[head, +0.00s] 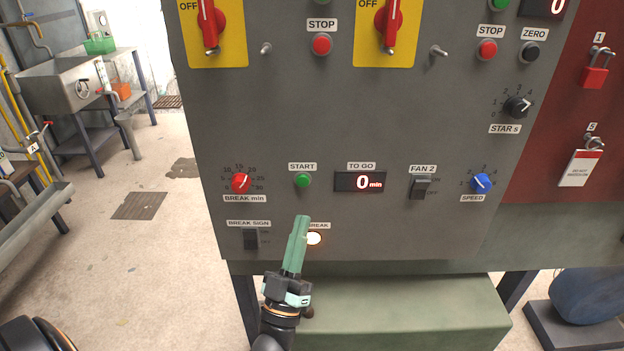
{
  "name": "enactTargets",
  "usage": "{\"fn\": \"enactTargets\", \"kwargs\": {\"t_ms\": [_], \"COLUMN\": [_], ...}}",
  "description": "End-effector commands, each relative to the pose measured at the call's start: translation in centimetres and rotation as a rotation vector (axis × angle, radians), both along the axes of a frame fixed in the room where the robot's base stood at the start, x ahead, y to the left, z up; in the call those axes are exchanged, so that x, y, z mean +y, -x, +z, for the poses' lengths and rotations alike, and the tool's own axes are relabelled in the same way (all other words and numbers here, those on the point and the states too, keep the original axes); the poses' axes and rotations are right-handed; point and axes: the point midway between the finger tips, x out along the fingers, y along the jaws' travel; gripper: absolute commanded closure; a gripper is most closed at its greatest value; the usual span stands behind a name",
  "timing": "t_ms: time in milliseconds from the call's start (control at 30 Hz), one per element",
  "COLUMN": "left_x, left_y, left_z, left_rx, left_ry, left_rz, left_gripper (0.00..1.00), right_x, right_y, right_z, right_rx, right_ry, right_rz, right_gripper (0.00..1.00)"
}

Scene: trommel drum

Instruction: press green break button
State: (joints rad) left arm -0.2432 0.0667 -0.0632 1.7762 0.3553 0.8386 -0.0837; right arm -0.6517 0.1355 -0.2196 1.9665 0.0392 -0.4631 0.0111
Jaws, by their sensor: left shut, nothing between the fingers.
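The grey control panel (400,110) fills the middle of the head view. A small round green button (303,180) labelled START sits on it, between the red BREAK min dial (241,183) and the TO GO display (360,182), which reads 0 min. Below it, a round light (314,239) labelled BREAK glows white with an orange rim. My left gripper (301,220) is shut and empty. It points up, with its tips in the picture below the green button and just left of the glowing light, covering part of the BREAK label. I cannot tell whether it touches the panel. My right gripper is not in view.
A BREAK SIGN switch (251,239) is left of the gripper, and a FAN 2 switch (421,188) and blue SPEED dial (481,183) are to the right. Red STOP buttons (321,44) and yellow-backed red switches (212,30) are higher. A green ledge (400,312) lies below the panel.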

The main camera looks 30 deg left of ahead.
Motion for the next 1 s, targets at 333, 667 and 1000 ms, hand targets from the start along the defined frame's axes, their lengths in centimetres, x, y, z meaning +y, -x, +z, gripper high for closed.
{"fn": "enactTargets", "kwargs": {"t_ms": [333,667,1000], "left_x": [0.0,1.6,3.9], "left_y": [0.0,-2.6,-6.4], "left_z": [0.0,-0.2,-0.2], "left_rx": [-0.001,-0.004,-0.001], "left_ry": [0.001,-0.002,-0.001], "left_rz": [0.001,0.002,0.0], "left_gripper": [1.0,1.0,1.0], "right_x": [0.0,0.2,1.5], "right_y": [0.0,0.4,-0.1], "right_z": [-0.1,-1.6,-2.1], "right_rx": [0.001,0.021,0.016], "right_ry": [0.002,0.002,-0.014], "right_rz": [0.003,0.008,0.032], "right_gripper": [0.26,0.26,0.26]}}
